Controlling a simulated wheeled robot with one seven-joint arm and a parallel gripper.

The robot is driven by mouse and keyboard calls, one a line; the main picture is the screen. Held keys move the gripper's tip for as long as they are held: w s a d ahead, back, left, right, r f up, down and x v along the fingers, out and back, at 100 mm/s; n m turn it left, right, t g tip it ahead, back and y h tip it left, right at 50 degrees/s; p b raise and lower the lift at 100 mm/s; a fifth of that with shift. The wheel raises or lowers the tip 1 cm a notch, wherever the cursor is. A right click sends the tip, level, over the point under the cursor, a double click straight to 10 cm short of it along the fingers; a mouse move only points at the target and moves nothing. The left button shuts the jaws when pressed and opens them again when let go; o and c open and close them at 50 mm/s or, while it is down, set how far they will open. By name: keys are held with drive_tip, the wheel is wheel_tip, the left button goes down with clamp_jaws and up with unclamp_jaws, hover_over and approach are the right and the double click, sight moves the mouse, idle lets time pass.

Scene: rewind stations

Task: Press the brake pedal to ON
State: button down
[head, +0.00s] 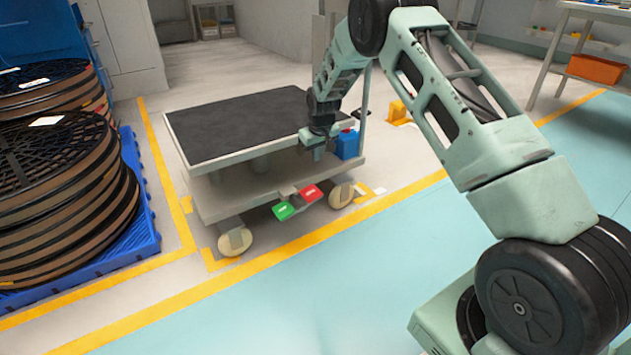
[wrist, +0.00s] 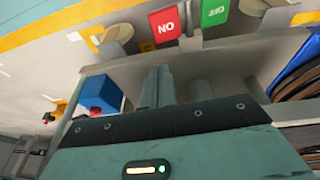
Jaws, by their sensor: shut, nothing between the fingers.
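The cart (head: 235,125) has a black top and a lower shelf. Two brake pedals stick out low at its near edge: a red pedal (head: 309,194) and a green pedal (head: 284,210). In the wrist view the red pedal (wrist: 166,22) carries upside-down lettering that reads as ON, and the green pedal (wrist: 215,12) upside-down lettering that reads as OFF. My gripper (head: 317,156) is shut and empty at the cart's near edge, above the pedals and apart from them. Its closed fingers (wrist: 157,85) point toward the red pedal in the wrist view.
A blue box (head: 348,144) with a red part sits at the cart's right end. Stacked reels (head: 60,190) stand on a blue pallet (head: 140,200) at left. Cream caster wheels (head: 235,242) flank the pedals. Teal floor (head: 270,310) in front is clear.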

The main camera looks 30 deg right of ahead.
drive_tip(key=b, duration=0.8)
approach(318, 189)
drive_tip(key=w+f, duration=0.2)
drive_tip(key=f, duration=0.1)
drive_tip(key=w+f, duration=0.1)
drive_tip(key=shift+a+f, duration=0.2)
drive_tip(key=shift+f, duration=0.15)
drive_tip(key=shift+d+f+b, duration=0.2)
drive_tip(key=shift+f+b, duration=0.3)
drive_tip(key=shift+f, duration=0.2)
drive_tip(key=shift+d+f+y+p, duration=0.1)
drive_tip(key=shift+d+y+p, duration=0.15)
drive_tip(key=shift+y+p, duration=0.1)
drive_tip(key=shift+d+f, duration=0.1)
drive_tip(key=shift+f, duration=0.15)
drive_tip(key=shift+d+f+y+p, duration=0.45)
drive_tip(key=shift+f+y+p, duration=0.2)
drive_tip(key=shift+y, duration=0.3)
drive_tip(key=shift+w+d+f+m+y, duration=0.1)
drive_tip(key=shift+d+f+m+y, duration=0.1)
drive_tip(key=shift+f+y, duration=0.3)
drive_tip(key=shift+d+f+m+y, duration=0.1)
drive_tip(key=shift+d+f+y, duration=0.15)
drive_tip(key=shift+f, duration=0.4)
